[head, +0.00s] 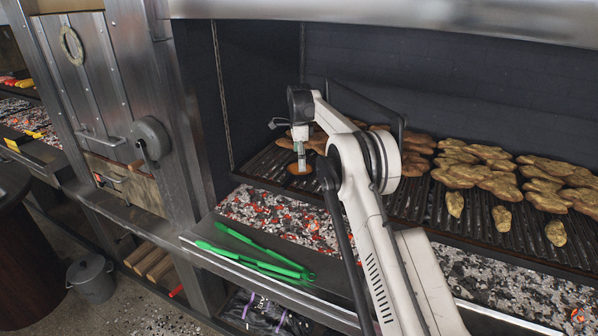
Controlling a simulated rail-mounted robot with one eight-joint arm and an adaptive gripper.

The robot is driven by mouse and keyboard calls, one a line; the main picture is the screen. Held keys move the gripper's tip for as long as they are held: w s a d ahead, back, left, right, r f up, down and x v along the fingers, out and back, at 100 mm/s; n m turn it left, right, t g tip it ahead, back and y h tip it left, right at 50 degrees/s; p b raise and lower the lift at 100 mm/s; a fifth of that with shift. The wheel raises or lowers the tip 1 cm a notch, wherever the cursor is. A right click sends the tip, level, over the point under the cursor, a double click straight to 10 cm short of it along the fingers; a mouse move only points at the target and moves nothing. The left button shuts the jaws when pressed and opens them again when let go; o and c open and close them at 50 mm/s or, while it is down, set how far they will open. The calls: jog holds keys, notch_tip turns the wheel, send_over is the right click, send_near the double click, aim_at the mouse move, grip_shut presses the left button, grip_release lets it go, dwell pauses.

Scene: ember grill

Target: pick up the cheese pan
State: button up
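My gripper (300,165) points down over the left end of the grill grate, at the end of my white arm. Its fingers are small in this view, and I cannot tell whether they are open or shut. A small round orange-brown item (296,170) lies on the grate right at the fingertips. It may be the cheese pan, but I cannot make out a handle or cheese. I cannot tell whether the fingers touch it. My arm hides part of the grate behind it.
Several browned pieces of food (470,170) cover the grate (400,203) to the right. Glowing coals (265,215) lie below it. Green tongs (255,258) rest on the front metal ledge. A grey bucket (92,280) is on the floor.

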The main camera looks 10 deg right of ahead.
jog(key=shift+a+f+p, duration=0.2)
jog(key=shift+f+p, duration=0.2)
jog(key=shift+f, duration=1.65)
jog(key=shift+r, duration=0.1)
jog(key=c, duration=1.6)
